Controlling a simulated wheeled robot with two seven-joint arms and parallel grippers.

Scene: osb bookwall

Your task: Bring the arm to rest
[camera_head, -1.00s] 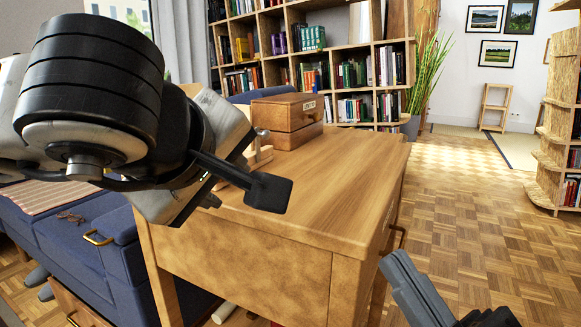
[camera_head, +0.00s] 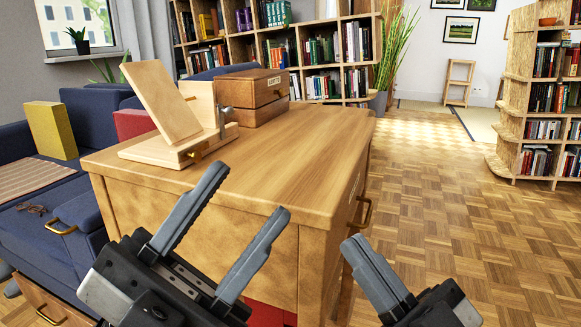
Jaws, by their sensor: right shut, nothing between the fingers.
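My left gripper (camera_head: 248,197) is low in the head view, in front of the wooden desk (camera_head: 310,160). Its two grey fingers are spread apart, point up and to the right, and have nothing between them. My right gripper (camera_head: 352,243) is at the bottom, right of the left one and beside the desk's front right corner. Its fingers are together and it holds nothing. The lower parts of both arms are out of view.
On the desk stand a wooden bookstand (camera_head: 160,100) and a wooden box (camera_head: 252,88). Open parquet floor (camera_head: 450,230) lies at the right, before a bookshelf (camera_head: 535,110).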

